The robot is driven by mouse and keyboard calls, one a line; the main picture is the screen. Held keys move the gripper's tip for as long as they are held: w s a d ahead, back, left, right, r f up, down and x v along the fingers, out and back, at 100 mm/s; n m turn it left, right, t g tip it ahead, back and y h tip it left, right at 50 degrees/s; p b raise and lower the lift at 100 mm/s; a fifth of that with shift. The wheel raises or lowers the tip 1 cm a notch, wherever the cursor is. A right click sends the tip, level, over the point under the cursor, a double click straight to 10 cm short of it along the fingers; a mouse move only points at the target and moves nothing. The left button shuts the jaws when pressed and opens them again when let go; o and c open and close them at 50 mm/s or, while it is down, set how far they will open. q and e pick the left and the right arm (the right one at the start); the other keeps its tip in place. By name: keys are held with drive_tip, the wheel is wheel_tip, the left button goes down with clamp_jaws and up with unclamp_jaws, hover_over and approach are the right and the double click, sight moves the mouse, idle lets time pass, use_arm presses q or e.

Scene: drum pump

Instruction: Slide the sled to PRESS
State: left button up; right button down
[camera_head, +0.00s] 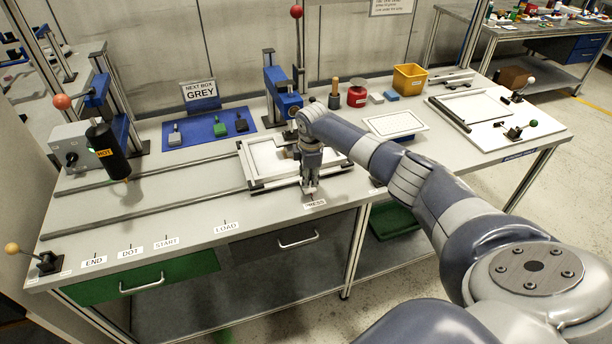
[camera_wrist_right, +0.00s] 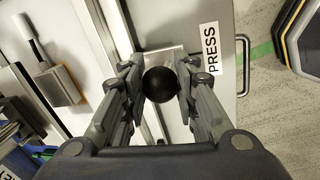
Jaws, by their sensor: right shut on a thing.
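The sled (camera_head: 262,184) is a pale frame on two dark rails, in front of the blue press (camera_head: 285,104) with its red-ball lever. My right gripper (camera_head: 310,187) is at the sled's front right corner. In the right wrist view my right gripper (camera_wrist_right: 160,88) is shut on the black ball knob (camera_wrist_right: 160,84), one finger on each side. The PRESS label (camera_head: 314,204) is on the table edge just in front of the gripper; it also shows in the wrist view (camera_wrist_right: 210,48), beside the knob. My left gripper is not in view.
The LOAD label (camera_head: 226,228), START, DOT and END labels run leftward along the front edge. The rails (camera_head: 130,212) left of the sled are clear. A HOT black cylinder (camera_head: 108,155) overhangs the far left. A blue mat (camera_head: 205,141) lies behind; a white tray (camera_head: 396,124) lies right.

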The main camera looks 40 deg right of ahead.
drive_tip(key=c, duration=1.3)
unclamp_jaws()
drive_tip(key=shift+d+r, duration=0.1)
drive_tip(key=shift+d, duration=0.15)
drive_tip(key=shift+o, duration=0.4)
drive_tip(key=shift+s+d, duration=0.1)
drive_tip(key=shift+r, duration=0.4)
wheel_tip(320, 180, up, 11)
drive_tip(key=s+a, duration=0.1)
drive_tip(key=s, duration=0.1)
